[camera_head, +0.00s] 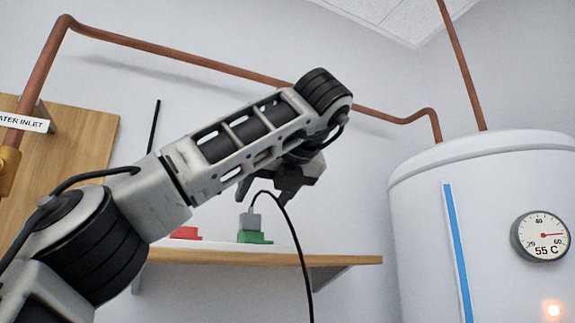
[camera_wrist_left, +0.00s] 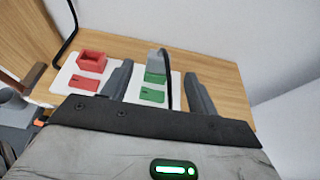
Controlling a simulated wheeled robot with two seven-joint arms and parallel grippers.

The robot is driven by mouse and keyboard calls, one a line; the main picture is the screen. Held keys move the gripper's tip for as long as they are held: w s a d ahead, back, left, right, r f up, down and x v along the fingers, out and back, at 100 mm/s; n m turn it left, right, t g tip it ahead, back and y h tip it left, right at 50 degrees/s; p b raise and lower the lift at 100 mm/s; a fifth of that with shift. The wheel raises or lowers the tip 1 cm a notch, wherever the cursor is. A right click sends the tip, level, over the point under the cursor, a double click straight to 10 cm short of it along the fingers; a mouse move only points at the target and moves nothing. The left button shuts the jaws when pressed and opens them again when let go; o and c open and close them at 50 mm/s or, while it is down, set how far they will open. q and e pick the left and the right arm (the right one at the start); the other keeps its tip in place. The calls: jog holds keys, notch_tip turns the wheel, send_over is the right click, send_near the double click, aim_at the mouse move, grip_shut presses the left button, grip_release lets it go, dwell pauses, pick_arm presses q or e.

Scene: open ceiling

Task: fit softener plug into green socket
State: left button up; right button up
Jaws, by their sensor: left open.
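The grey softener plug (camera_head: 250,219) stands upright at the green socket (camera_head: 254,238) on the wall shelf, its black cable arching over and down past the shelf's front. In the left wrist view the plug (camera_wrist_left: 157,60) sits over the green socket (camera_wrist_left: 155,77), which hides its lower end; how deep it sits I cannot tell. My left gripper (camera_head: 267,191) is open and empty, just above the plug. In the left wrist view its fingers (camera_wrist_left: 158,70) stand apart on either side of the plug and cable, not visibly touching them. My right gripper is out of view.
A red socket (camera_wrist_left: 92,62) stands left of the green one on a white plate. Red (camera_wrist_left: 84,83) and green (camera_wrist_left: 152,95) tags lie in front. A white tank (camera_head: 420,230) with a gauge stands right of the wooden shelf (camera_head: 320,260). Copper pipes (camera_head: 180,55) run above.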

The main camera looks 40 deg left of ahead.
pick_arm(q)
jog(key=v, duration=0.9)
jog(key=shift+s+f, duration=0.1)
